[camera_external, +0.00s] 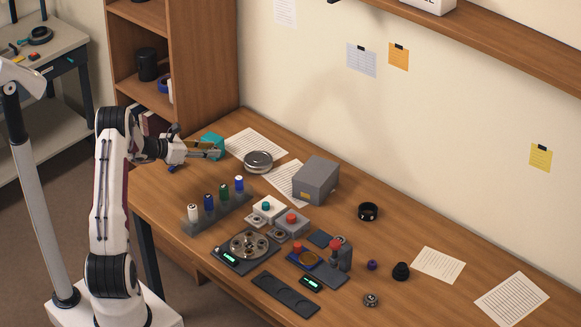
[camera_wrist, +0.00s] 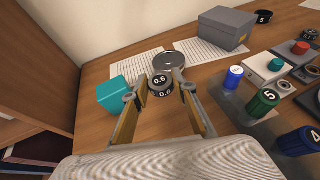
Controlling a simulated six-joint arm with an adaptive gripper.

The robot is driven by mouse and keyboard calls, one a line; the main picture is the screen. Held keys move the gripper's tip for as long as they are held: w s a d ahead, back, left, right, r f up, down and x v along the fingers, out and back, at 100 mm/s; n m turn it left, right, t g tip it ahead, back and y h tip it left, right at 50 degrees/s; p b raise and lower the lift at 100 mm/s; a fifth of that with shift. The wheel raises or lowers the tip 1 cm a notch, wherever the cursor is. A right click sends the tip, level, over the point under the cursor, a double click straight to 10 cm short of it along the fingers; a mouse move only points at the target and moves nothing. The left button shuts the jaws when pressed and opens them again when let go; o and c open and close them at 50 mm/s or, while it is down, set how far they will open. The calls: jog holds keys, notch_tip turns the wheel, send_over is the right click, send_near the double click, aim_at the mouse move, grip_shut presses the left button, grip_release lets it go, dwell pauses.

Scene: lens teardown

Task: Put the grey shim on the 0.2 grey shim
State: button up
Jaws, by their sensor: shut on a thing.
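My gripper (camera_external: 217,153) is at the far left end of the desk, next to the teal block. In the wrist view its fingers are shut on a small dark grey round shim (camera_wrist: 160,79), marked 0.6 on top and side. This piece is too small to make out in the external view. I cannot read a 0.2 mark on any piece in either view. Several small round parts sit on a round metal tray (camera_external: 232,240) on a dark base with a green display, but their marks are not legible.
The teal block (camera_external: 211,141) stands beside my gripper and also shows in the wrist view (camera_wrist: 113,94). A round metal tin (camera_external: 258,160) and a grey box (camera_external: 316,181) lie beyond. A rack (camera_external: 205,224) of capped bottles stands nearer the front. Bare desk surrounds the black ring (camera_external: 368,211).

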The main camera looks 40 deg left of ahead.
jog(key=w+d+r+m+g+h, duration=0.1)
jog(key=w+d+r+m+h, duration=0.15)
jog(key=d, duration=1.05)
jog(key=w+d+r+m+g+h, duration=0.1)
jog(key=w+d+r, duration=0.15)
jog(key=d, duration=0.95)
jog(key=w+d+r+m+g+h, duration=0.1)
jog(key=w+d+r+m+h, duration=0.15)
jog(key=d, duration=1.05)
notch_tip(320, 180, up, 3)
jog(key=m+g+h, duration=0.2)
jog(key=m+g, duration=0.1)
send_over(365, 296)
jog(key=shift+d+f, duration=0.1)
notch_tip(365, 296, down, 14)
